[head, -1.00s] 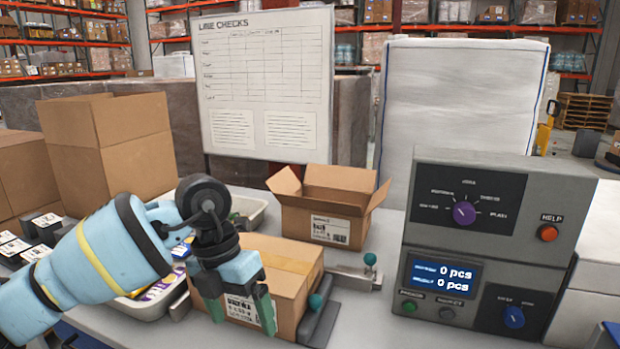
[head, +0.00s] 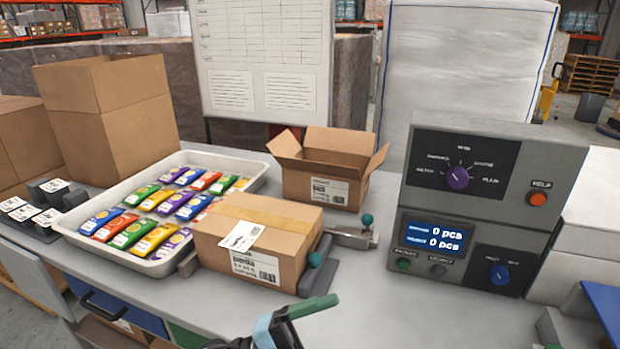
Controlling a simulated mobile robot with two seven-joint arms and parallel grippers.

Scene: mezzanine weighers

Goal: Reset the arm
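My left gripper (head: 300,312) is low at the bottom edge of the head view, in front of the taped carton and apart from it. One green fingertip points right; the rest is cut off or hidden, so its opening cannot be judged. No held object shows. My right gripper is not in view. The closed, taped carton (head: 212,238) sits on the bench with a white label lying on its top and another on its front.
A white tray (head: 70,232) of colourful packets stands left of the carton. An open carton (head: 312,186) is behind it. A grey control unit (head: 400,272) showing 0 pcs stands right. Metal stops with teal knobs flank the carton. The front right bench top (head: 390,318) is clear.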

